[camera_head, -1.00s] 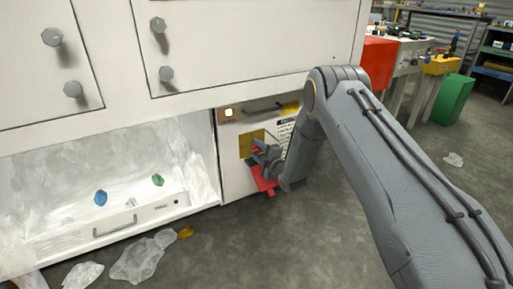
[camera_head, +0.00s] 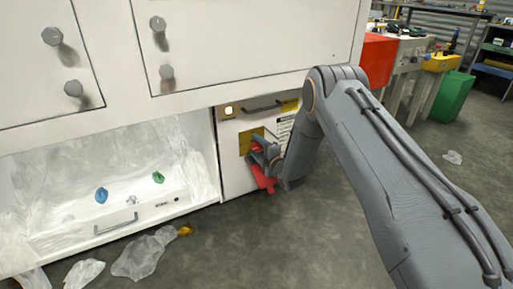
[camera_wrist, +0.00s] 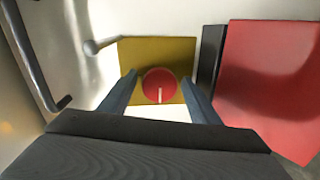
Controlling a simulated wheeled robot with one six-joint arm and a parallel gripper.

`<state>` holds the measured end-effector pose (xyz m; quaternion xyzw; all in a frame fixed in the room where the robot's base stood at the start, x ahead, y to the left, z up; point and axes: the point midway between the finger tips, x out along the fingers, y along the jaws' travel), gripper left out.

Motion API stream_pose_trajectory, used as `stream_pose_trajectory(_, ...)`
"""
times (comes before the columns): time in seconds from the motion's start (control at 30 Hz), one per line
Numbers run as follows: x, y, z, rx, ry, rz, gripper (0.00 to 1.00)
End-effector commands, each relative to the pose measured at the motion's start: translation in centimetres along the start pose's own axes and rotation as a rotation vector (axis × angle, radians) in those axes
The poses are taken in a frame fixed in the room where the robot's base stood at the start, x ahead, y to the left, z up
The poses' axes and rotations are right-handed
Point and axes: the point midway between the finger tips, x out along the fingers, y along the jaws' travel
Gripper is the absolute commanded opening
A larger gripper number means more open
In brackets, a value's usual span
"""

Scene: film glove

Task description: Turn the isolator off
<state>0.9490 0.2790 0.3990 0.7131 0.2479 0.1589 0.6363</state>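The isolator is a round red knob (camera_wrist: 159,85) with a white line, on a yellow plate (camera_wrist: 180,52). The white line points toward the bottom of the wrist view. My gripper (camera_wrist: 160,80) is open, one finger at each side of the knob, with gaps visible between knob and fingers. In the head view my gripper (camera_head: 264,151) is in front of the yellow plate (camera_head: 245,139) on the low white panel and hides the knob. I cannot tell how near the fingertips are to the plate.
A red flat panel (camera_wrist: 270,80) stands right of the plate; it hangs low beside my gripper in the head view (camera_head: 264,180). A lamp (camera_head: 229,110) glows on the panel. A dark bar handle (camera_wrist: 38,65) is at the left. Plastic scraps (camera_head: 140,258) lie on the floor.

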Motion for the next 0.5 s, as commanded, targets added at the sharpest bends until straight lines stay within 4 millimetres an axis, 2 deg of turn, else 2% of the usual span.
stream_pose_trajectory(0.27, -0.3, 0.1, 0.0, 0.0, 0.0, 0.001, 0.57)
stream_pose_trajectory(0.37, -1.3, 0.1, 0.0, 0.0, 0.0, -0.001, 0.57)
stream_pose_trajectory(0.5, -3.7, 0.2, 0.1, 0.002, -0.001, -0.001, 0.57)
